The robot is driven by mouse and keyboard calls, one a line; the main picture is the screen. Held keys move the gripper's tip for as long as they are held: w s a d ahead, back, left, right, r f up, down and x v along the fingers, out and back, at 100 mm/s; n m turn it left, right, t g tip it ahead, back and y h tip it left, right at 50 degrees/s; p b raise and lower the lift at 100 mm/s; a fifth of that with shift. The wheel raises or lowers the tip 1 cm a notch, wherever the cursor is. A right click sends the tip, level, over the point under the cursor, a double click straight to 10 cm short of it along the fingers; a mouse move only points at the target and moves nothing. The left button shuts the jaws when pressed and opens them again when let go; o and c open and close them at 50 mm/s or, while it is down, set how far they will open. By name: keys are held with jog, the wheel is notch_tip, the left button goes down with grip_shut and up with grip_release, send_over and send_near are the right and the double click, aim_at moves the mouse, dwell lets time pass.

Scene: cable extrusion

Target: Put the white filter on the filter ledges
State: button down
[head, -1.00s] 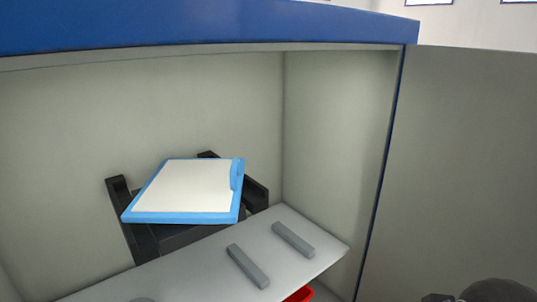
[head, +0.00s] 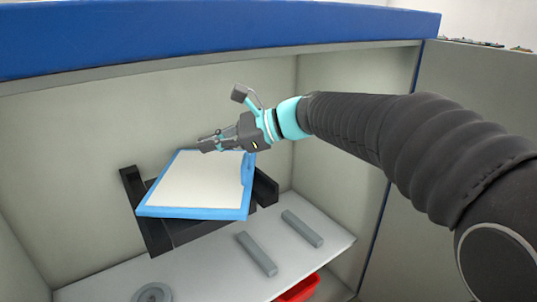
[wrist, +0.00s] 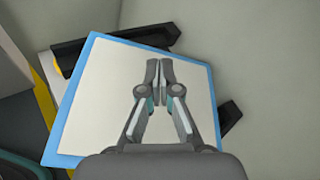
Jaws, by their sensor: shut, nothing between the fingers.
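The white filter (head: 200,184) is a flat white panel in a blue frame. It lies askew on the black filter ledges (head: 132,190), with its near left corner sticking out past them. In the wrist view the filter (wrist: 105,95) fills the middle, and parts of the black ledges (wrist: 160,36) show past its edges. My gripper (head: 204,143) is over the far edge of the filter in the head view, with its fingers shut and empty. In the wrist view my gripper (wrist: 159,85) appears over the white panel. I cannot tell whether it touches the filter.
A grey shelf (head: 210,270) lies below and in front, with two grey bars (head: 257,254) and a round grey disc (head: 152,292) on it. A red bin (head: 298,289) is under the shelf. Cabinet walls and a blue top edge (head: 200,38) enclose the space.

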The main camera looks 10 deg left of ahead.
jog(key=w+a+r+m+g+y, duration=0.2)
jog(key=a+r+m+g+y, duration=0.1)
jog(key=a, duration=0.8)
jog(key=b, duration=0.1)
send_over(251, 169)
jog(key=d, duration=0.4)
jog(key=f, duration=0.3)
jog(key=f+b, duration=0.1)
jog(key=f, duration=0.2)
jog(key=f+b, duration=0.1)
jog(key=f, duration=0.2)
jog(key=shift+w+a+f, duration=0.25)
jog(key=shift+w+f, duration=0.1)
jog(key=shift+f, duration=0.05)
jog(key=shift+s+a, duration=0.15)
jog(key=shift+a, duration=0.35)
jog(key=shift+a+r, duration=0.1)
jog(key=shift+p+x, duration=0.75)
jog(key=shift+s+a, duration=0.15)
jog(key=shift+a, duration=0.3)
